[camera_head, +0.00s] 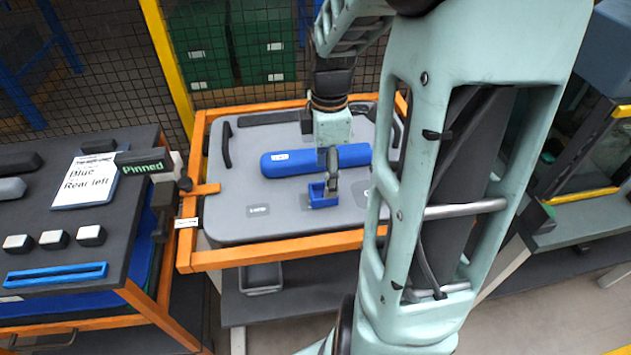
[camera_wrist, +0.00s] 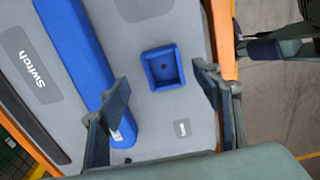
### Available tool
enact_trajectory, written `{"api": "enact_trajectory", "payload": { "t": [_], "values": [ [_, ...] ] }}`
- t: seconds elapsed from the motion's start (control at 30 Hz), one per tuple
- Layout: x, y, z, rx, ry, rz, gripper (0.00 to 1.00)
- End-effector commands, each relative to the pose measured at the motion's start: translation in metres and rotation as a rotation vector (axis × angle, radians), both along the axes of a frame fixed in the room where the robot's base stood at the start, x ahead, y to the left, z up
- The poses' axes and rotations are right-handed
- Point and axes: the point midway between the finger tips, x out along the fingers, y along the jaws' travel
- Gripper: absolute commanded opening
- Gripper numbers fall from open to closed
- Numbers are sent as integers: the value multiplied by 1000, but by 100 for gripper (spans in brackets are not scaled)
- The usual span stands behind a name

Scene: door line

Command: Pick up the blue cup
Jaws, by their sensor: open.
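The blue cup (camera_head: 322,197) is a small square open-topped cup on the grey tray top (camera_head: 228,190) of the orange-framed table. In the wrist view the blue cup (camera_wrist: 162,67) stands upright with its hollow inside facing the camera. My gripper (camera_head: 331,182) is above the cup in the head view and hides part of it. In the wrist view my gripper (camera_wrist: 163,92) is open, one finger on each side, with the cup lying ahead between and beyond the fingertips. I cannot tell how high the fingers are above it.
A long blue rounded bar (camera_head: 290,163) lies just behind the cup; it also shows near the left finger in the wrist view (camera_wrist: 78,45). The orange frame (camera_head: 270,253) edges the tray.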

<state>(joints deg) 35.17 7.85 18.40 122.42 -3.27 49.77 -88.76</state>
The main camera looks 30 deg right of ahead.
Motion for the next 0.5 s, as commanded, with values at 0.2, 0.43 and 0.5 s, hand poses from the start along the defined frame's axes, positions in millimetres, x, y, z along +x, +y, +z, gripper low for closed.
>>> {"api": "enact_trajectory", "payload": {
  "t": [0.2,0.43,0.5],
  "values": [
    [-3,0,-20,3,4,-3,59],
    [-4,0,-52,2,1,-3,59],
    [-4,0,-56,1,1,-2,59]
  ]
}}
